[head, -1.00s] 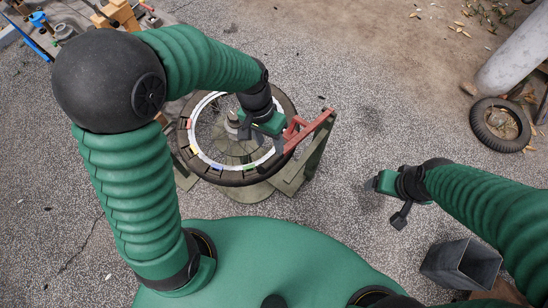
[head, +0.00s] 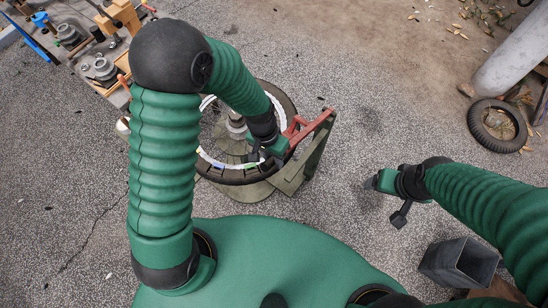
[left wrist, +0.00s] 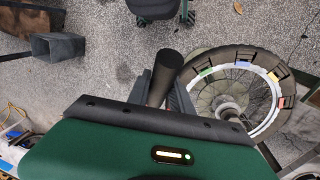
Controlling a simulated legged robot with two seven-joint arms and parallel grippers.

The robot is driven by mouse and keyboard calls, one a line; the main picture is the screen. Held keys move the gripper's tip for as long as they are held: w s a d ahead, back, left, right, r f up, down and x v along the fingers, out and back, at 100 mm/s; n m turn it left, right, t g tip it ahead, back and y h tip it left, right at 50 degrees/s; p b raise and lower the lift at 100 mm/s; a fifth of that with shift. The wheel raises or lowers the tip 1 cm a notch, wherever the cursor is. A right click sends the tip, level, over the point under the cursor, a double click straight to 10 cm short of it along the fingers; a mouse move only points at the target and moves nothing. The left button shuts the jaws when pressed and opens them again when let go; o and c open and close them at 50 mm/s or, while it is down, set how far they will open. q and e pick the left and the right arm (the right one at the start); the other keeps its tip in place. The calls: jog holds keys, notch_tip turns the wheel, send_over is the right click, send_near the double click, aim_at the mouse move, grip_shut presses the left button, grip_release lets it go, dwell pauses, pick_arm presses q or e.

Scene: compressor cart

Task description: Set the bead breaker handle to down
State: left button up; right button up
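The bead breaker is part of the tyre stand, where a wheel (head: 280,96) lies flat. A red bracket (head: 298,133) stands at the wheel's right rim. My left gripper (head: 266,153) is low over the near right part of the rim, just left of the bracket. In the left wrist view a dark round bar (left wrist: 166,72), which looks like the handle grip, lies between the fingers of my left gripper (left wrist: 163,90). Whether the fingers press on it is unclear. My right gripper (head: 374,182) is away to the right over bare ground; its fingers are too small to read.
An olive stand arm (head: 313,155) rises beside the wheel. A grey open bin (head: 459,262) stands at the lower right. A loose tyre (head: 498,125) lies at the far right. A bench with parts (head: 100,68) is at the upper left. The paving between wheel and bin is clear.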

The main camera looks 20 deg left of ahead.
pick_arm(q)
grip_shut()
jog(key=shift+w, duration=0.15)
dwell(0.8)
